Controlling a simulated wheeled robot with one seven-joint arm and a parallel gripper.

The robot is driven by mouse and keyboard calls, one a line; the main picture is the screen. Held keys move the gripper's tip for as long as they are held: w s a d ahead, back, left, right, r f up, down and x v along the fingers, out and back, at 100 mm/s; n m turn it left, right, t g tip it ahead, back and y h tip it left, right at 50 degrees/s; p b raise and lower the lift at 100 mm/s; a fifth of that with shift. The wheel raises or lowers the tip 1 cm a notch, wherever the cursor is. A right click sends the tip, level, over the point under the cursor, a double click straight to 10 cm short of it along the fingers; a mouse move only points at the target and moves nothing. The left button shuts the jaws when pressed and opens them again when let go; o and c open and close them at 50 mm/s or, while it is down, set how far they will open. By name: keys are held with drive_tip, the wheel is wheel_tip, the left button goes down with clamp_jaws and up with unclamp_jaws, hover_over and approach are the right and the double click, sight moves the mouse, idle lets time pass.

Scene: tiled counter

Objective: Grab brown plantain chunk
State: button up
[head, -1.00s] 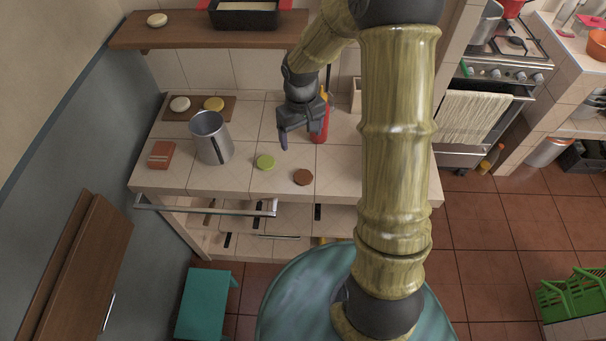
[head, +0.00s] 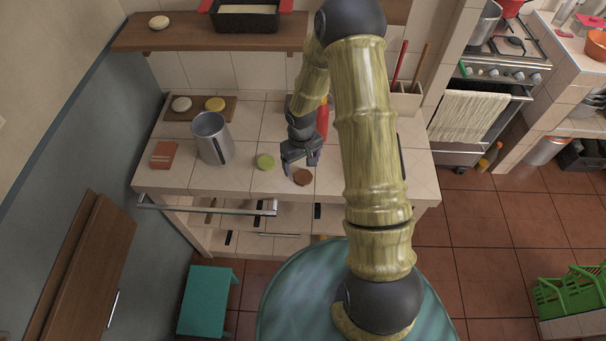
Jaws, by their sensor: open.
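The brown plantain chunk (head: 303,178) is a small round brown piece lying on the tiled counter near its front edge. My gripper (head: 302,167) is open, pointing down, just behind and above the chunk in the head view. Its fingers are close to the chunk's far side; I cannot tell whether they touch it. The chunk's far edge is partly hidden by the gripper.
A green round piece (head: 265,162) lies just left of my gripper. A metal pitcher (head: 212,140) and a reddish block (head: 164,155) stand further left. A red bottle (head: 322,120) is behind my arm. A board (head: 200,115) holds two round pieces. Drawers (head: 230,205) below are open.

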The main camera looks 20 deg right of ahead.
sight(302, 175)
drive_tip(key=shift+f, duration=0.1)
drive_tip(key=shift+d+f+p, duration=0.1)
drive_tip(key=shift+f+p, duration=0.95)
drive_tip(key=shift+f, duration=1.5)
drive_tip(key=c, duration=1.1)
drive_tip(key=shift+o, duration=0.2)
drive_tip(key=shift+r, duration=0.1)
wheel_tip(302, 175, up, 10)
drive_tip(key=b, duration=0.2)
